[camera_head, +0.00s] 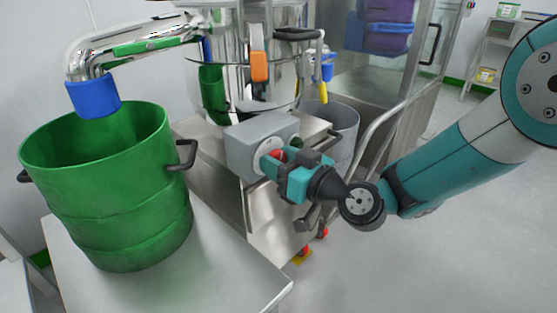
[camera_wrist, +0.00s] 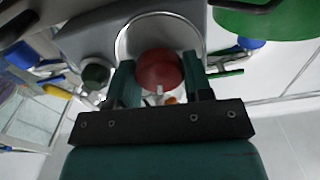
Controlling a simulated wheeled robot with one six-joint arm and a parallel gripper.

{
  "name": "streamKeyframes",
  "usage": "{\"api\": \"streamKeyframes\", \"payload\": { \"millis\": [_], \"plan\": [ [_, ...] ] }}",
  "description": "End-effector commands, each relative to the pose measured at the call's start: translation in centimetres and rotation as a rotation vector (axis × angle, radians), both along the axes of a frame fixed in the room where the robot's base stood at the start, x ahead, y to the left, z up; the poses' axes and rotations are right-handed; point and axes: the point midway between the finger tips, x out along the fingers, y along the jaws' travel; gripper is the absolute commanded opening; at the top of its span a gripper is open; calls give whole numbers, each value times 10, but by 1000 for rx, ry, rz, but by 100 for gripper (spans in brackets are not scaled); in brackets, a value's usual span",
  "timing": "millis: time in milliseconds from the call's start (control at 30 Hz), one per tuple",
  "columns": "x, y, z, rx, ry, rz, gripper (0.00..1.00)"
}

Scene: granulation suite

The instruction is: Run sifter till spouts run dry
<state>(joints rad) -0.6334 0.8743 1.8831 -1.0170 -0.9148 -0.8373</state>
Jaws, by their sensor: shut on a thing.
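The steel sifter (camera_head: 245,40) stands on a metal base at the centre of the head view. Its large spout (camera_head: 130,48) ends in a blue sleeve (camera_head: 93,96) over the open green drum (camera_head: 115,215); no falling stream shows below the sleeve. A grey control box (camera_head: 258,138) is on the base's front. My gripper (camera_head: 270,165) is at this box, shut on its red knob (camera_wrist: 160,70), which sits between the fingers in the wrist view. A dark green button (camera_wrist: 96,72) is beside it. The drum's contents are hidden.
A grey drum (camera_head: 342,122) stands behind the box, with a smaller blue-and-yellow fitting (camera_head: 326,75) above it. A bent steel rail (camera_head: 385,125) is close to my arm. The green drum stands on a pale table (camera_head: 225,268). The floor at the right is clear.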

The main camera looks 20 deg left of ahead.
Motion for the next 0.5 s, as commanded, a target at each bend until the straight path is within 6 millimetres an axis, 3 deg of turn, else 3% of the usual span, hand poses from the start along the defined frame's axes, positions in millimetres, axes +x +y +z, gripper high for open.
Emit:
{"api": "streamKeyframes", "payload": {
  "millis": [500],
  "plan": [
    [3,-2,2,189,449,-4,23]
  ]
}}
